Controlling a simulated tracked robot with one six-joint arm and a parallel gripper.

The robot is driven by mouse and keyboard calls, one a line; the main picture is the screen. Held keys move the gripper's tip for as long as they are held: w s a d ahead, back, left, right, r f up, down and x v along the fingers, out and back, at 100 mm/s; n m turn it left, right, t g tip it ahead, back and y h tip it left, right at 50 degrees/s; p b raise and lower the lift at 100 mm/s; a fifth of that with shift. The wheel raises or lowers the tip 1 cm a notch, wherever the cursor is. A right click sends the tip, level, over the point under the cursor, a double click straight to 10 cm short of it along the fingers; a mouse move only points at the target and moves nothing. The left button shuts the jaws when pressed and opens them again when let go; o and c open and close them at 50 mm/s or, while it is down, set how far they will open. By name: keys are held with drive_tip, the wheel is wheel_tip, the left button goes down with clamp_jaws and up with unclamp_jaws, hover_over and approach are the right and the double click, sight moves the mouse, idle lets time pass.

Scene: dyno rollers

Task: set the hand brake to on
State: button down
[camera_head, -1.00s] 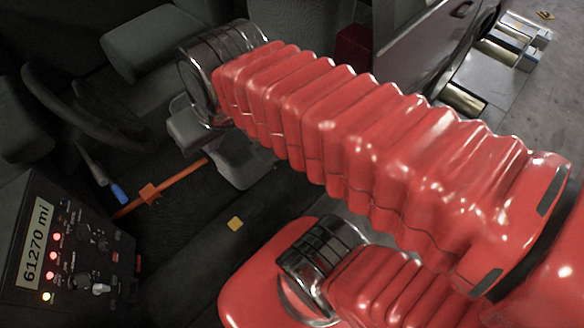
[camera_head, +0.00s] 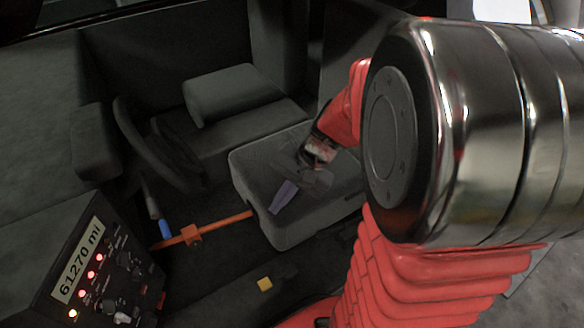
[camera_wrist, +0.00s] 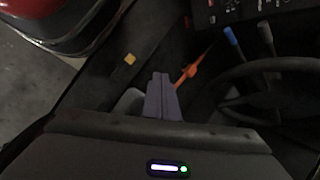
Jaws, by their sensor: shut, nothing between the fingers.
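A lever with a blue grip (camera_head: 165,228) stands left of centre, below the steering wheel (camera_head: 165,150). The blue grip also shows upper right in the wrist view (camera_wrist: 231,36), beside a dark lever (camera_wrist: 265,38). An orange bar (camera_head: 228,221) with a block on it runs beside it. Which of these is the hand brake, I cannot tell, nor its on or off position. My gripper (camera_head: 277,210), with purple-grey fingers, is shut and empty in front of the near seat, right of the levers. In the wrist view its fingers (camera_wrist: 161,76) point towards the orange bar, apart from it.
The near seat (camera_head: 248,178) lies below my gripper, with another seat behind. A control panel (camera_head: 90,275) reading 61270 mi with lit lamps stands at lower left.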

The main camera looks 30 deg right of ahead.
sight(343, 227)
drive_tip(key=w+d+f+m+t+y, duration=0.1)
drive_tip(key=d+f+m+t+y, duration=0.3)
drive_tip(key=d+f+m, duration=1.25)
drive_tip(key=s+d+f+m+t+h, duration=0.2)
drive_tip(key=s+d+f+m+h, duration=0.1)
drive_tip(key=f, duration=0.8)
drive_tip(key=s+d+f+m+t+h, duration=0.3)
drive_tip(key=s+f+m, duration=0.3)
drive_tip(key=f, duration=0.5)
drive_tip(key=shift+s+d+m, duration=0.15)
drive_tip(key=shift+d+m, duration=0.05)
drive_tip(key=shift+m, duration=0.65)
drive_tip(key=shift+f, duration=0.15)
drive_tip(key=x, duration=1)
drive_tip(key=shift+w+d+r, duration=0.2)
drive_tip(key=shift+d+r, duration=0.05)
drive_tip(key=shift+r, duration=0.45)
drive_tip(key=shift+w+d+r, duration=0.15)
drive_tip(key=shift+d+r, duration=0.05)
drive_tip(key=shift+r, duration=0.45)
drive_tip(key=shift+w+d+r, duration=0.2)
drive_tip(key=shift+d+r, duration=0.05)
drive_tip(key=shift+r, duration=0.45)
